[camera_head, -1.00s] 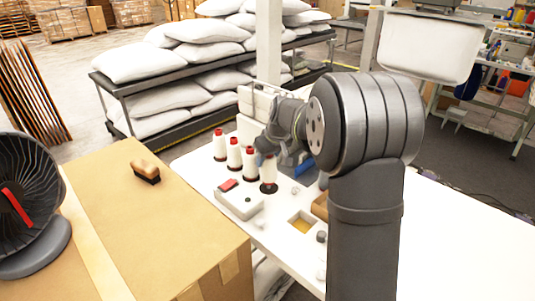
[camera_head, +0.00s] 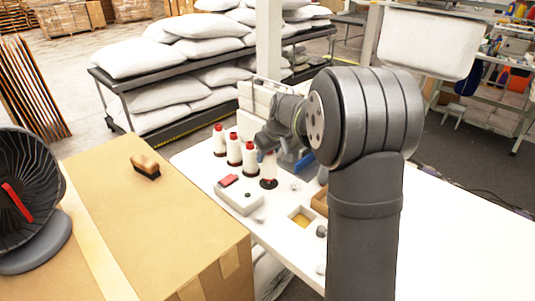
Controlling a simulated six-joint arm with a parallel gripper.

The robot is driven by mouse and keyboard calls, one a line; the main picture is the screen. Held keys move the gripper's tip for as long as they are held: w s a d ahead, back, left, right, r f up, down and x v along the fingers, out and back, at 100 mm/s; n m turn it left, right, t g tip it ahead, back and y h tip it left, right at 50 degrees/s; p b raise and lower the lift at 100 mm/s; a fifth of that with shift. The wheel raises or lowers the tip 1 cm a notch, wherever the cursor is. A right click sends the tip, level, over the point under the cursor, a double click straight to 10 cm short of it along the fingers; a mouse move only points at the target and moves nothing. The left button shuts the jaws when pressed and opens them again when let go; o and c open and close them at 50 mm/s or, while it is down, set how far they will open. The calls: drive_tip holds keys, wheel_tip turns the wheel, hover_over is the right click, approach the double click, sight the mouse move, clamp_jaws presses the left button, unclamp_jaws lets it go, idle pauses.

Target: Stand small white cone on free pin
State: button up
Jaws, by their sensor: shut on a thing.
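My gripper (camera_head: 262,149) is at the far end of the row of white cones, small in the view and partly covered by my own arm. A white cone (camera_head: 269,168) shows just beneath and beside the fingers, and the gripper appears shut on it. Below this cone is a dark round base (camera_head: 268,184) with a bit of red above it. I cannot tell whether the cone touches the base. Two other white cones with red tops, a left one (camera_head: 220,143) and a middle one (camera_head: 234,152), stand upright on dark bases. Another cone (camera_head: 250,159) stands right beside my gripper.
A shallow tray (camera_head: 301,212) and a grey knob (camera_head: 321,231) are nearer. The right tabletop is clear.

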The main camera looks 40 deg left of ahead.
drive_tip(key=shift+f, duration=0.6)
idle(0.3)
drive_tip(key=shift+f, duration=0.35)
drive_tip(key=shift+f, duration=0.2)
idle(0.4)
drive_tip(key=o, duration=1.1)
drive_tip(key=shift+r, duration=5)
drive_tip(key=shift+f, duration=3.8)
